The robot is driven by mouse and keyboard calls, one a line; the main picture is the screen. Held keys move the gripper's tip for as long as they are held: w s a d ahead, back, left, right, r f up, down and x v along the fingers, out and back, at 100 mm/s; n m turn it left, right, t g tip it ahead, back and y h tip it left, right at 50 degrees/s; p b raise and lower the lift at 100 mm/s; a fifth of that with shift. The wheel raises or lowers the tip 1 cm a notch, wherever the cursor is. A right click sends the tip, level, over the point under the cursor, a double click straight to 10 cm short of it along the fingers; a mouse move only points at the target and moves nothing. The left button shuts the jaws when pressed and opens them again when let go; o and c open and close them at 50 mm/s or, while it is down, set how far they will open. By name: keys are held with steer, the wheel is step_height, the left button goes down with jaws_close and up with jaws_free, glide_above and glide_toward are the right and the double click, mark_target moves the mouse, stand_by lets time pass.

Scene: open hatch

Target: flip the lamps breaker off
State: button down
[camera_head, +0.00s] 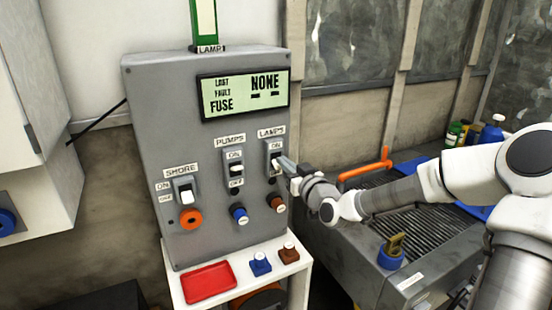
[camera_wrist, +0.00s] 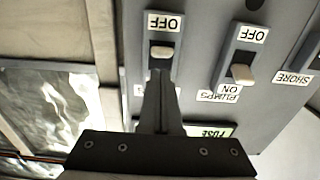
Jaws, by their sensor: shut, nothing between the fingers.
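The grey panel (camera_head: 220,220) carries three breakers. The lamps breaker (camera_head: 276,160) is at the right of the row, with its ON label above it. In the wrist view, which is upside down, its pale lever (camera_wrist: 161,51) shows near the OFF label (camera_wrist: 163,22). I cannot tell for sure which position the lever is in. My gripper (camera_head: 284,163) is shut and empty, its fingertips at the lamps breaker. In the wrist view the fingertips (camera_wrist: 160,74) are right by the lever, on its ON side; contact is unclear.
The pumps breaker (camera_head: 236,170) and shore breaker (camera_head: 186,194) stand to the left. The display (camera_head: 244,93) reads last fault, fuse, none. A green-framed lamp (camera_head: 204,20) is on top. A shelf below holds a red tray (camera_head: 209,282). A grated bench (camera_head: 408,205) is at right.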

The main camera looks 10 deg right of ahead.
steer(key=shift+s, duration=0.1)
steer(key=p+v, duration=0.1)
steer(key=v, duration=0.6)
steer(key=shift+p, duration=0.3)
stand_by(0.3)
